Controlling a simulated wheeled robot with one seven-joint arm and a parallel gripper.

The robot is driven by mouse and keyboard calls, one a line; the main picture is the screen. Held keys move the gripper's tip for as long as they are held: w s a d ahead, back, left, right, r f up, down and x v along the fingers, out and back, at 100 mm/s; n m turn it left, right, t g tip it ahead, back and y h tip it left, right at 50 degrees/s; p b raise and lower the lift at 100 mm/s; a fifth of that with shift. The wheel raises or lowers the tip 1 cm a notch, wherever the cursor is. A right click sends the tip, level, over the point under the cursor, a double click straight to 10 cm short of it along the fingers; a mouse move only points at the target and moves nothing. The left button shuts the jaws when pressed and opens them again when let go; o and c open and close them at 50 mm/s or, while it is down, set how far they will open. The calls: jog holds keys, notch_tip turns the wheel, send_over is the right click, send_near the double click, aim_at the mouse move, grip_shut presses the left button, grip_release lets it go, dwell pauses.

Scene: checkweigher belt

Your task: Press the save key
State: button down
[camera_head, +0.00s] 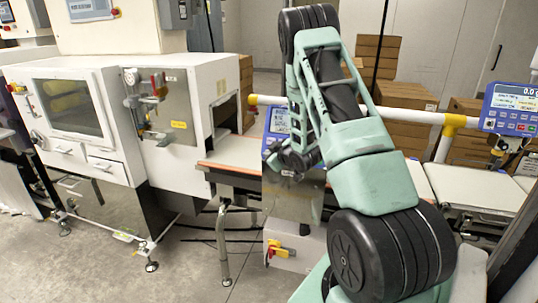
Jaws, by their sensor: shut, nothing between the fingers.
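A blue control panel (279,121) with a pale screen stands in the middle, partly hidden behind my arm. A second blue panel (514,108) at the right edge has a display reading 0.0, a screen and a row of small keys below. The key labels are too small to read, so I cannot tell which one is the save key. My gripper (271,153) hangs at the end of my folded arm, in front of and just below the middle panel. It is shut and empty. Whether it touches the panel cannot be told.
A white machine (180,130) with a window and drawers fills the left. A belt (235,155) runs from it behind my arm, and a pale belt (475,186) lies at the right. Brown cartons (405,120) stand behind. The floor at front left is clear.

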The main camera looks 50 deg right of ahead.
jog(key=shift+s+a+r, duration=0.3)
jog(key=shift+a+r, duration=0.05)
jog(key=shift+a, duration=0.35)
jog(key=shift+s+a+r, duration=0.25)
jog(key=shift+a+r, duration=0.15)
jog(key=shift+a, duration=0.3)
jog(key=shift+s+a+r, duration=0.3)
jog(key=shift+a+r, duration=0.05)
jog(key=shift+a, duration=0.35)
jog(key=shift+s+a+r, duration=0.35)
jog(key=shift+a+r, duration=0.1)
jog(key=shift+a, duration=0.35)
jog(key=shift+s+a+r, duration=0.3)
jog(key=shift+a+r, duration=0.2)
jog(key=shift+a, duration=0.35)
jog(key=shift+s+a+r, duration=0.35)
jog(key=shift+a+r, duration=0.1)
jog(key=shift+a, duration=0.35)
